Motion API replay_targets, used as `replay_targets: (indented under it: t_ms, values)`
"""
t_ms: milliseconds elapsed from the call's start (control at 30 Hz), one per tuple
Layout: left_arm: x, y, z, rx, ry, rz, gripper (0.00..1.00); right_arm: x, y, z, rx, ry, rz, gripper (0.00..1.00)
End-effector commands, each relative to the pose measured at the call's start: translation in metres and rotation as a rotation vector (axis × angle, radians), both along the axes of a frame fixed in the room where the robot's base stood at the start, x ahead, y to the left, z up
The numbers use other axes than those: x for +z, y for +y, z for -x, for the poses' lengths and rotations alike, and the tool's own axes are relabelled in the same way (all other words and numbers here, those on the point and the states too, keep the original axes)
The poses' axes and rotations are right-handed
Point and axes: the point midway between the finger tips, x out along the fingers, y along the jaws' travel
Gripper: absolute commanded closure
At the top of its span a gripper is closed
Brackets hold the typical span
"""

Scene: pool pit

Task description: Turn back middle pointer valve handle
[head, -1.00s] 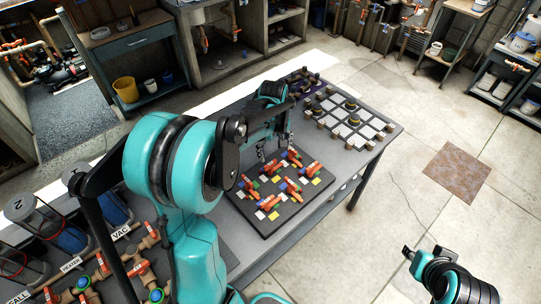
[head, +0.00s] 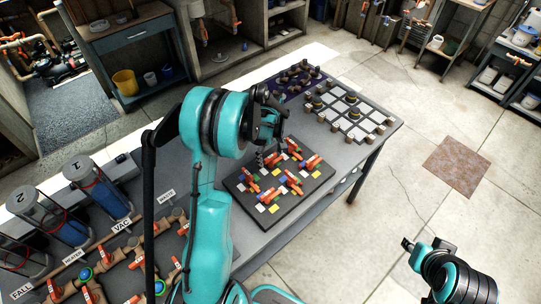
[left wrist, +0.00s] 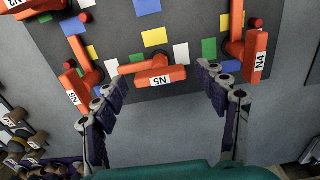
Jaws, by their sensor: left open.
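The dark valve board (head: 246,193) lies on the bench with several orange pointer handles among coloured squares. The back middle handle (head: 276,161), labelled N5, also shows in the left wrist view (left wrist: 157,76), lying roughly across the picture near the board's edge. My left gripper (head: 271,156) is over this back edge. In the left wrist view its open fingers (left wrist: 162,78) stand one on each side of N5, with gaps; I cannot tell any contact. Handles N6 (left wrist: 74,88) and N4 (left wrist: 257,60) flank it. My right gripper (head: 407,244) is away over the floor; its jaws are unclear.
A board with pale squares and knobs (head: 352,112) lies farther along the bench (head: 330,205). Pipes with red handles (head: 130,255) and blue-filled tanks (head: 105,195) stand at the left. N6 and N4 sit close outside the left fingers.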

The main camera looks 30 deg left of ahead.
Motion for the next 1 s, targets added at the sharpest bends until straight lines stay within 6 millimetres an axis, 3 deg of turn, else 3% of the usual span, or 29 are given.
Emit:
replay_targets:
  t_ms: [200, 400, 767, 1000]
  values:
    - [0.0, 0.0, 0.0, 0.0, 0.0, 0.0, 0.3, 0.0, 0.0, 0.0, 0.0, 0.0, 0.0, 0.69]
    - [0.0, 0.0, 0.0, 0.0, 0.0, 0.0, 0.77, 0.0, 0.0, 0.0, 0.0, 0.0, 0.0, 0.69]
    - [0.0, 0.0, 0.0, -0.042, -0.001, 0.0, 0.77, -0.002, 0.0, 0.0, 0.0, 0.0, 0.0, 0.69]
    - [-0.002, 0.0, 0.0, -0.184, -0.001, 0.0, 0.77, -0.01, 0.0, 0.0, 0.0, 0.0, 0.0, 0.69]
